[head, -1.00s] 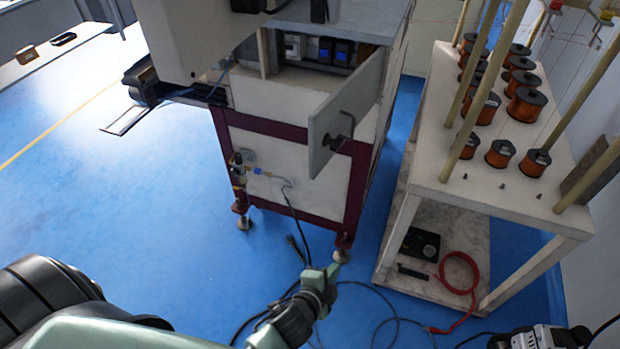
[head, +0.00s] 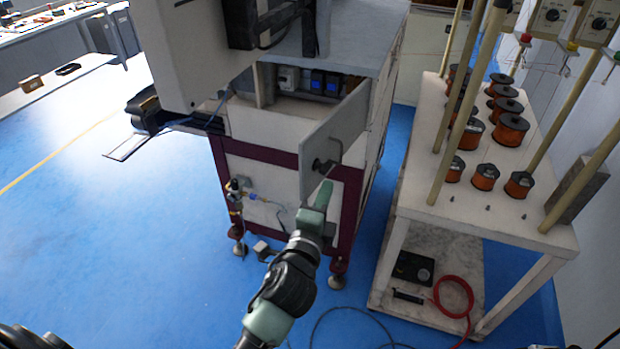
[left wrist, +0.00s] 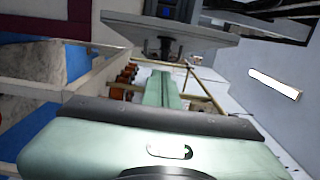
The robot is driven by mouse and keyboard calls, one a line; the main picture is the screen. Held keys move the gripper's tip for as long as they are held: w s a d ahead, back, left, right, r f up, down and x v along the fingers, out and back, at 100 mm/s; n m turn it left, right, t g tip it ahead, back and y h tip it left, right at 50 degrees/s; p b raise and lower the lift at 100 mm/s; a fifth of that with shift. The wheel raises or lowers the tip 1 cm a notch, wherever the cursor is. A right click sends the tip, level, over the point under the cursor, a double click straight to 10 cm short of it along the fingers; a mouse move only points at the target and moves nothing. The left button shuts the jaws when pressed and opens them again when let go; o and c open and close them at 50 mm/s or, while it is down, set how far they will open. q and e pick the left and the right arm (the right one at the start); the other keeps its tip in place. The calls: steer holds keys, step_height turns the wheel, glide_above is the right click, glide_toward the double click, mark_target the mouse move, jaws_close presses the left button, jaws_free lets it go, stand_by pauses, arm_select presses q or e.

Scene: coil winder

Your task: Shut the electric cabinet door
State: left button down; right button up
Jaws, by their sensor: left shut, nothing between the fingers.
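The electric cabinet door (head: 336,135) is a light grey panel with a dark handle (head: 326,164). It stands swung open on the front of the cabinet, and the compartment behind it (head: 287,104) shows switches and blue-faced devices. My left gripper (head: 325,193) is shut and empty, just below the door's lower edge near the handle; whether it touches the door I cannot tell. In the left wrist view the closed fingers (left wrist: 159,88) point toward the door (left wrist: 170,33), whose handle shows beyond their tips. My right gripper is not in view.
A white rack (head: 500,225) with several copper wire spools (head: 510,130) and slanted poles stands at the right. A red hose (head: 455,295) lies on its lower shelf. Blue floor (head: 120,240) is free at the left. Cables lie on the floor in front.

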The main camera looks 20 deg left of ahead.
mark_target(319, 173)
arm_select(q)
steer(key=w+a, duration=0.1)
steer(key=a+p, duration=0.1)
steer(key=a, duration=0.1)
steer(key=shift+w, duration=0.35)
steer(key=shift+a+p, duration=0.3)
steer(key=shift+a, duration=0.2)
